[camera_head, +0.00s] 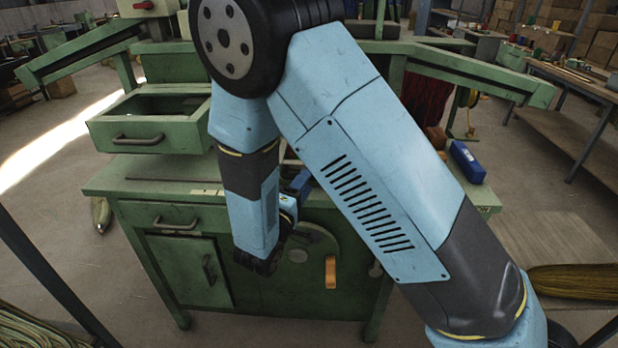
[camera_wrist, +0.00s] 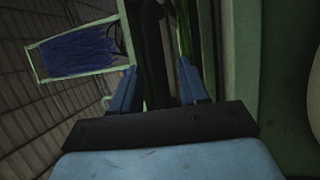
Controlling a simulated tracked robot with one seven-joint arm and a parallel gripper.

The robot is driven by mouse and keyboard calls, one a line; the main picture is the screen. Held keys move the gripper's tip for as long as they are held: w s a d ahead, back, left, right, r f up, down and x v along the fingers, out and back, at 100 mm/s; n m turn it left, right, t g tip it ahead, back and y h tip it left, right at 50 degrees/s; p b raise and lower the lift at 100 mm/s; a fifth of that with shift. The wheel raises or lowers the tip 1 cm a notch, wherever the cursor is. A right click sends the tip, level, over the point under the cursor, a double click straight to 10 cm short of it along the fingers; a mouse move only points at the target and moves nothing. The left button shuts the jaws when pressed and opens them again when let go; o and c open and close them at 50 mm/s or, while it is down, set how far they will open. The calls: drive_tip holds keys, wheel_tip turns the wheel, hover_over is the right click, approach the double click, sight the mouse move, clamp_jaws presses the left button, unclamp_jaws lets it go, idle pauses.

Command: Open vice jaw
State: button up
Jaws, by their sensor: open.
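The green winding bench (camera_head: 270,285) stands in front of me in the head view. On its front is a partly covered round green plate (camera_head: 318,247) with an orange handle (camera_head: 330,271) hanging down. I cannot make out the vice jaw for certain; my arm covers the middle of the bench. My gripper (camera_wrist: 158,78) is open in the wrist view, its two blue fingers apart. A dark upright bar (camera_wrist: 153,50) and a narrow green strip (camera_wrist: 184,35) show between and beyond the fingers. I cannot tell whether the fingers touch them.
An open green drawer box (camera_head: 150,122) sits at the left of the bench. A blue block (camera_head: 467,162) lies at the right end of the top. A broom head (camera_head: 575,281) lies at the right. A tray with blue bristles (camera_wrist: 78,55) shows in the wrist view.

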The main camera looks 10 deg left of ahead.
drive_tip(key=shift+x, duration=1.65)
drive_tip(key=shift+c, duration=0.2)
clamp_jaws()
